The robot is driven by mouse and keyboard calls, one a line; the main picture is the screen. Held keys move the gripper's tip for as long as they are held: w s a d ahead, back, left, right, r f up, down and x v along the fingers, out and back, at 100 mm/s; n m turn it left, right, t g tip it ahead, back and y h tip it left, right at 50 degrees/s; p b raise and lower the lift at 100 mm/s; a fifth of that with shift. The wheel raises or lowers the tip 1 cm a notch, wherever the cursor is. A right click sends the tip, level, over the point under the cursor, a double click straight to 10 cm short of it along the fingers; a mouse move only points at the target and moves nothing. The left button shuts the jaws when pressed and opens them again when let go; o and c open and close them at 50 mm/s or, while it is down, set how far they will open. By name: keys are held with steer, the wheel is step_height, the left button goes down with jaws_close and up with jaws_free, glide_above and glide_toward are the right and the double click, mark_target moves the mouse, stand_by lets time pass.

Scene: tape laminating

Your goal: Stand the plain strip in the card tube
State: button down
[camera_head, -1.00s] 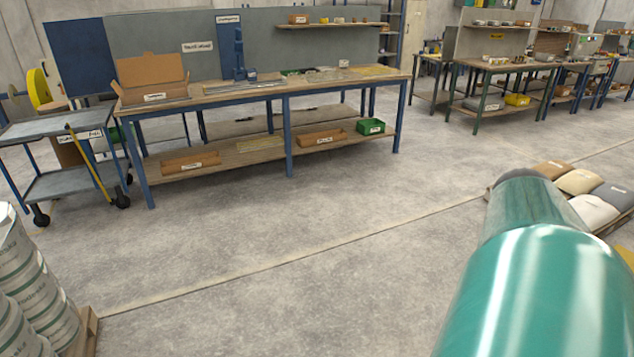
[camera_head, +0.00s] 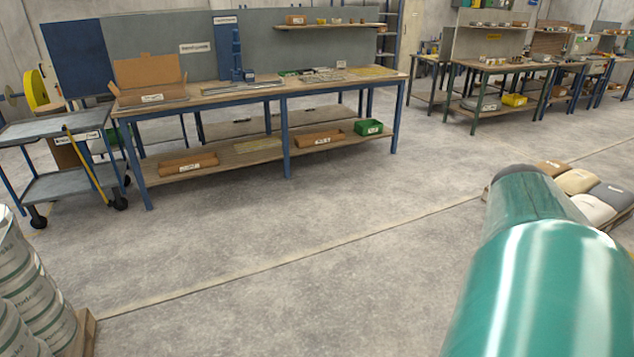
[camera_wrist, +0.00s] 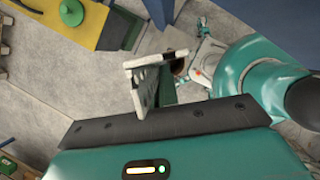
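I cannot make out the plain strip or the card tube for certain. In the head view, flat pale lengths (camera_head: 238,88) lie on the long blue-legged workbench (camera_head: 300,86), too small to tell apart. An open cardboard box (camera_head: 150,82) stands at its left end, and a blue upright stand (camera_head: 237,58) is at the middle back. My gripper (camera_wrist: 152,82) shows in the wrist view as pale fingers beyond a dark plate, seen at a steep angle; the gap between them is unclear. I see nothing clearly held. My gripper is away from the bench, over the floor.
A blue trolley (camera_head: 52,130) stands left of the bench. Stacked white tubs (camera_head: 28,285) are at the lower left, and sacks (camera_head: 590,205) lie at the right. Labelled trays and a green bin (camera_head: 368,127) are on the lower shelf. The floor before the bench is clear.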

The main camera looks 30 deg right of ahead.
step_height(320, 180, down, 9)
steer(key=shift+r, duration=0.15)
stand_by(1.9)
steer(key=c, duration=1.6)
jaws_free()
steer(key=shift+r, duration=0.15)
steer(key=v, duration=1.3)
steer(key=shift+r, duration=0.3)
steer(key=shift+w+a+f, duration=0.1)
steer(key=shift+f, duration=0.05)
